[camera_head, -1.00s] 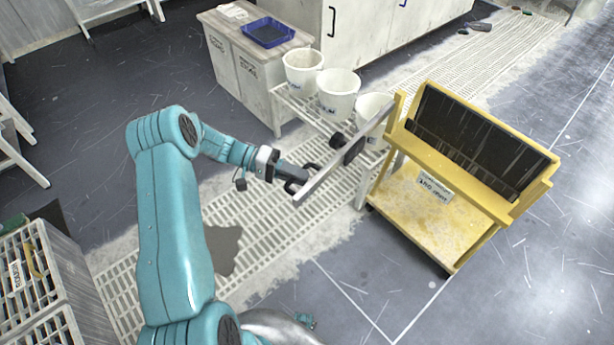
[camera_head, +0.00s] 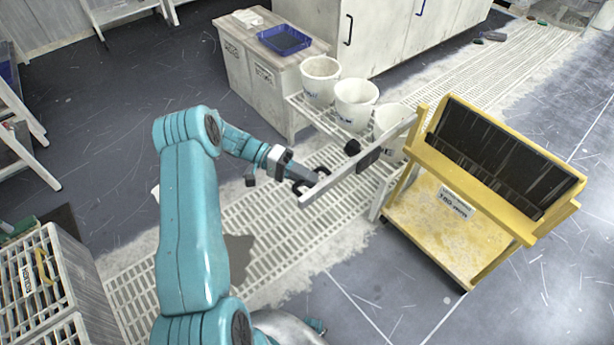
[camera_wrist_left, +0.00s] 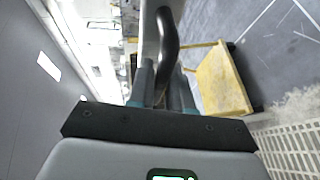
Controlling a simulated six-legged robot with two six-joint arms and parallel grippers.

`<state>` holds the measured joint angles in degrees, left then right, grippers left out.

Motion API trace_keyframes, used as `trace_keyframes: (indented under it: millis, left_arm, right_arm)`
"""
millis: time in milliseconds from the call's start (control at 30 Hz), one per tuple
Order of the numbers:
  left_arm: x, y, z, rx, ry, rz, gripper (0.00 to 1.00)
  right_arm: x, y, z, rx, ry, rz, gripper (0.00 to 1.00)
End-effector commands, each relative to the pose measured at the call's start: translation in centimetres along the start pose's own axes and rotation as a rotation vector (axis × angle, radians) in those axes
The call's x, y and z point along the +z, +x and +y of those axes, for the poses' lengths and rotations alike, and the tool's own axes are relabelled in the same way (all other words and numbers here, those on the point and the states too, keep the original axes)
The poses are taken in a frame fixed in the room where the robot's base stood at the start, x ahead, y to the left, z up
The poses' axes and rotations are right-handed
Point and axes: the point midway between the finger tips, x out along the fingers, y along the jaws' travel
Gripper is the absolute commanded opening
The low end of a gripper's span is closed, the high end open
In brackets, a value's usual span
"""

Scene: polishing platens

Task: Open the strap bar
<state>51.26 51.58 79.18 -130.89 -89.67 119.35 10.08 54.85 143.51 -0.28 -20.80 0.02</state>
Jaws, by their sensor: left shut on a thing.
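The strap bar (camera_head: 338,174) is a long light grey bar with black fittings. It sticks out to the left from the left post of the yellow cart (camera_head: 430,225), swung away from the cart's front. My left gripper (camera_head: 300,182) is shut on the black handle near the bar's free end. In the left wrist view the black handle (camera_wrist_left: 167,42) stands between the teal fingers, beside the pale bar (camera_wrist_left: 148,35). Dark platens (camera_head: 500,150) lean in the cart's upper rack, with the front uncovered. My right gripper is out of view.
White buckets (camera_head: 356,100) stand on a low rack behind the bar, close to it. A cabinet with a blue tray (camera_head: 284,40) is behind them. A slatted crate (camera_head: 45,275) is at the lower left. The floor in front of the cart is open.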

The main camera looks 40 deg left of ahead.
Motion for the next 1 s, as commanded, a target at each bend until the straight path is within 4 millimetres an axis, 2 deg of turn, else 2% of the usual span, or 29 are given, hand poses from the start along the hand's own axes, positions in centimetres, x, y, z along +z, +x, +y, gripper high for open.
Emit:
trace_keyframes:
  millis: [233, 267, 300, 667, 767, 1000]
  left_arm:
    - [-0.2, 0.0, 0.1, 0.0, 0.002, 0.004, 0.0]
    - [-0.2, 0.0, 0.1, 0.0, 0.002, 0.004, 0.29]
    - [-0.2, 0.0, 0.1, 0.0, 0.002, 0.003, 0.4]
    - [-0.2, -0.6, -0.1, -0.001, 0.003, 0.0, 0.4]
    - [-0.2, -2.0, -0.1, -0.001, 0.003, 0.002, 0.4]
    - [-0.2, -7.7, -0.2, -0.002, 0.003, 0.003, 0.4]
  right_arm:
    - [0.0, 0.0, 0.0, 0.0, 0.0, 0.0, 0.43]
    - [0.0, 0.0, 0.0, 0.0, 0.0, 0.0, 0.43]
    - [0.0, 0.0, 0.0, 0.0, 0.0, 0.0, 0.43]
    - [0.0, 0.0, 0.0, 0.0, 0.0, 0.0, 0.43]
    - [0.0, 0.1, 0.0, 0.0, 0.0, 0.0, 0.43]
    - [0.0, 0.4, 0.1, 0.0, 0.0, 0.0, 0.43]
